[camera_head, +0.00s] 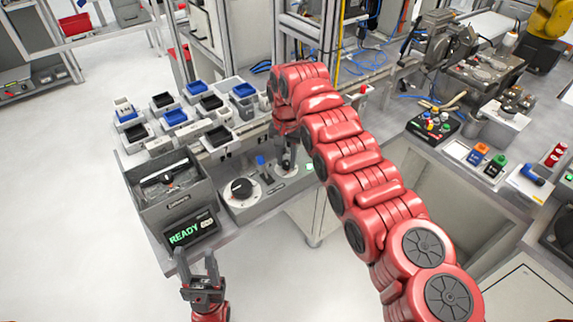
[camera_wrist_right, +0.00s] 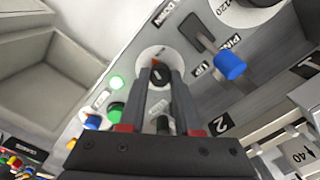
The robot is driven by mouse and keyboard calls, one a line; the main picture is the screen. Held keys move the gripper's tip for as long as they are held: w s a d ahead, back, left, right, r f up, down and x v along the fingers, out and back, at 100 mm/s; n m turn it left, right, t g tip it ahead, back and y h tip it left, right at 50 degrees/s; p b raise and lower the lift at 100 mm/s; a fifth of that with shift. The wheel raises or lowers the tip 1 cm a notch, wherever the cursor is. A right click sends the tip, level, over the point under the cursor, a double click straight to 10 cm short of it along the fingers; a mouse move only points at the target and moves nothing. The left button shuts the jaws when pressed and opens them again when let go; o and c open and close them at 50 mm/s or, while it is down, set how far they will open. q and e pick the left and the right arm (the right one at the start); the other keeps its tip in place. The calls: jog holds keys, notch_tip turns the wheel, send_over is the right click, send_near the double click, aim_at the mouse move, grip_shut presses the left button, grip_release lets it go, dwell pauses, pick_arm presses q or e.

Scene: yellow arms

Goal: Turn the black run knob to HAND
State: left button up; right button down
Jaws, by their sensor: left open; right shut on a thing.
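The black run knob (camera_wrist_right: 161,74) sits on a round white plate (camera_wrist_right: 152,54) on the grey panel in the right wrist view. It has an orange mark near its upper end. The fingers of my right gripper (camera_wrist_right: 161,88) are on either side of the knob and shut on it. The plate's lettering and the HAND mark are not readable. In the head view my right gripper (camera_head: 286,158) reaches down to the panel and hides most of the knob. My left gripper (camera_head: 208,272) is open and empty, in front of the bench edge.
A blue-tipped lever (camera_wrist_right: 230,65) marked PINS stands right of the knob. A larger dial (camera_head: 242,188) and a READY display (camera_head: 190,231) are nearby. Several parts bins stand behind.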

jog(key=n+b, duration=0.1)
jog(key=n, duration=0.2)
jog(key=shift+f, duration=0.1)
jog(key=n+b, duration=0.1)
jog(key=n, duration=0.1)
jog(key=shift+n, duration=0.3)
jog(key=n, duration=0.3)
jog(key=shift+n, duration=2.1)
jog(key=c, duration=0.6)
grip_release()
